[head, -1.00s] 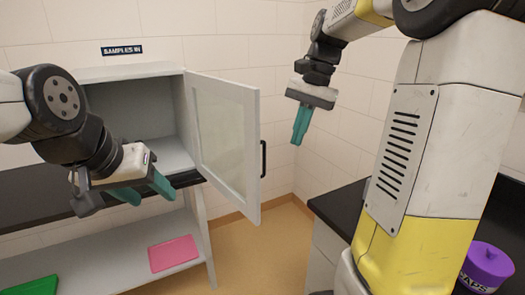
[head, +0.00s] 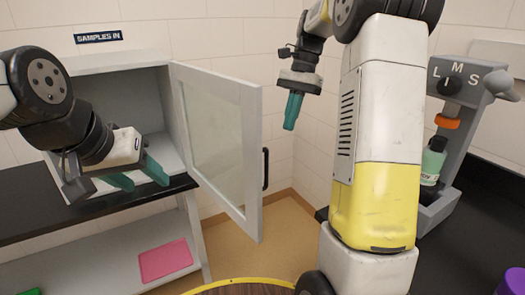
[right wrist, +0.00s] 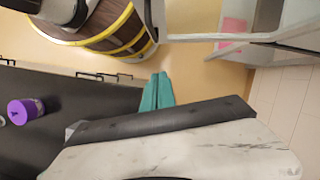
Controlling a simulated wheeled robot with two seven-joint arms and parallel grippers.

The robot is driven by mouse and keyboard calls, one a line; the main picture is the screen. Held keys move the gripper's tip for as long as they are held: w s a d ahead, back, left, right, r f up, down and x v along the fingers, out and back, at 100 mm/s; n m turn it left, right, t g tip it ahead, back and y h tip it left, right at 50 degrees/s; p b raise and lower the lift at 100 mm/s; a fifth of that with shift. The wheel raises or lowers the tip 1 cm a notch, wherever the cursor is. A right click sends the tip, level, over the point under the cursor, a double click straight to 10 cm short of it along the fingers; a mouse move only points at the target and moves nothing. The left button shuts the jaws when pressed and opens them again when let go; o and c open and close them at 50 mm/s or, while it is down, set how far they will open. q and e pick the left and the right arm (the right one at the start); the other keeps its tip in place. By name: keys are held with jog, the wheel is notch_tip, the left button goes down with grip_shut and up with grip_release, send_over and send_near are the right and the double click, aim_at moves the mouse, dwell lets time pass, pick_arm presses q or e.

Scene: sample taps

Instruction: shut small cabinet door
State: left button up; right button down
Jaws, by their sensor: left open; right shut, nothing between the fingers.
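The small cabinet (head: 120,66) stands on the dark counter at the left in the head view, under a "SAMPLES IN" sign. Its door (head: 219,145), a pale frame with a clear pane and a black handle (head: 265,169), is swung wide open toward me. The inside looks empty where I can see it. My left gripper (head: 136,178) is open and empty in front of the cabinet opening, left of the door. My right gripper (head: 291,110) is shut and empty, pointing down, to the right of the door and apart from it; its teal fingers also show in the right wrist view (right wrist: 157,92).
A grey dispenser (head: 465,125) marked L, M, S holds a green bottle (head: 432,162) on the right dark counter. A purple-lidded jar (right wrist: 25,110) stands on that counter. A pink mat (head: 165,260) lies on the lower shelf. Floor shows between the counters.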

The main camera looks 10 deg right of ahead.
jog(key=s+a+f, duration=0.5)
jog(key=f, duration=0.3)
jog(key=shift+a+f, duration=0.3)
jog(key=shift+f, duration=0.05)
jog(key=shift+a, duration=0.1)
